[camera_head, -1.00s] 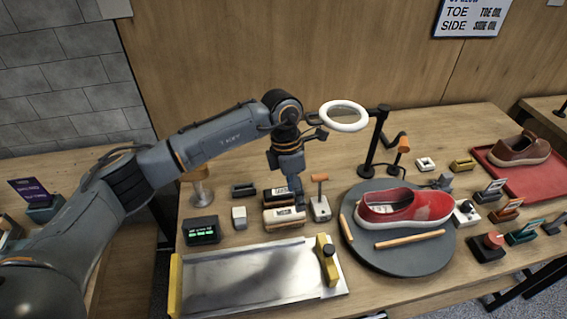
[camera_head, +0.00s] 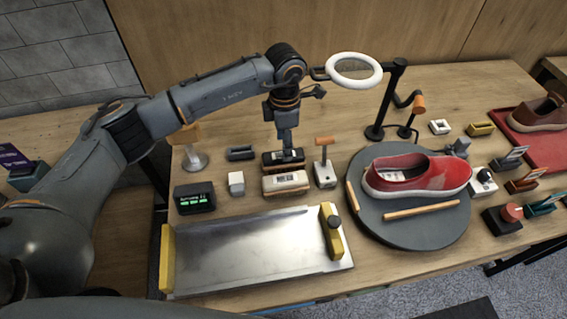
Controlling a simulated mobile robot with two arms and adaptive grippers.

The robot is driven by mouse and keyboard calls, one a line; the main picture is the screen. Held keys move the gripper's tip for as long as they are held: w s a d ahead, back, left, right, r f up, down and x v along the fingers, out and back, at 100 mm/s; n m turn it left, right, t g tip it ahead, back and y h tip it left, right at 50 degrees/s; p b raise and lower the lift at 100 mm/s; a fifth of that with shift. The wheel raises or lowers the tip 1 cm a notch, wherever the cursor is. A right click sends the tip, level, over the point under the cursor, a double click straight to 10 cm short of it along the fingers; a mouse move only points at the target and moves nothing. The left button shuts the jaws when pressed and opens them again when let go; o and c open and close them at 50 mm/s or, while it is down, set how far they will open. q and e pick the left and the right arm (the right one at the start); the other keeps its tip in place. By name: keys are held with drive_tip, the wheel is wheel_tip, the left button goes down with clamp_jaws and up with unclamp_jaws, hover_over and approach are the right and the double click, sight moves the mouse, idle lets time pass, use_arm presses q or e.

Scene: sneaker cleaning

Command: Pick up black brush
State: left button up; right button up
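A black brush (camera_head: 270,161) with a pale label lies on the wooden table, just behind a cream-coloured brush (camera_head: 286,184). My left gripper (camera_head: 288,150) points straight down at the black brush from above, its fingertips at or just over the top and covering part of it. The fingers overlap from this side, so I cannot tell whether they are open, or whether they touch the brush. My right gripper is not in view.
A ring lamp (camera_head: 354,69) on a black stand rises right of my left gripper. A red sneaker (camera_head: 425,176) sits on a round grey turntable (camera_head: 420,235). A metal tray (camera_head: 250,255) lies in front, and a small display (camera_head: 194,198) stands left.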

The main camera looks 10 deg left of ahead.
sight(271, 161)
use_arm(q)
drive_tip(key=shift+f, duration=0.45)
wheel_tip(271, 161, down, 4)
drive_tip(key=shift+s+a+r+b, duration=0.1)
drive_tip(key=shift+b, duration=0.9)
drive_tip(key=shift+f, duration=0.2)
drive_tip(key=shift+r, duration=0.1)
drive_tip(key=c, duration=1.1)
drive_tip(key=shift+r, duration=0.1)
